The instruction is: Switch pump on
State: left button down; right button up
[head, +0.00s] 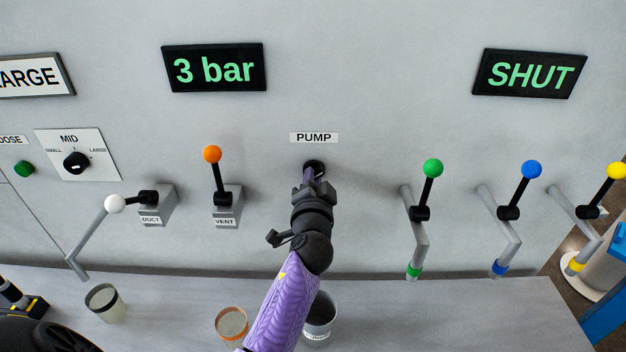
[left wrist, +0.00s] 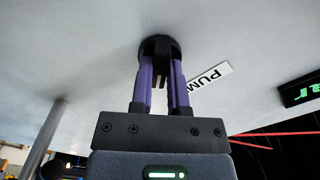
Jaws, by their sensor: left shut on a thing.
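The pump switch is a round black knob under the white PUMP label (head: 314,138) on the grey wall panel. My left gripper (head: 315,174) reaches up to it and covers most of it in the head view. In the left wrist view the pump knob (left wrist: 160,46) sits between the tips of my purple fingers, with its dark grip part between them. The left gripper (left wrist: 162,80) is shut on it. Which way the knob is turned is hard to tell. My right gripper is not in view.
Left of the pump are the orange-balled VENT lever (head: 213,155) and white-balled DUCT lever (head: 115,204). Green (head: 433,168), blue (head: 531,169) and yellow (head: 617,170) levers stand to the right. Cups are on the ledge below. Displays read "3 bar" (head: 214,68) and "SHUT" (head: 530,74).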

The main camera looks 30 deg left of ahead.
pick_arm(q)
jog(key=shift+m, duration=0.7)
jog(key=c, duration=0.6)
grip_release()
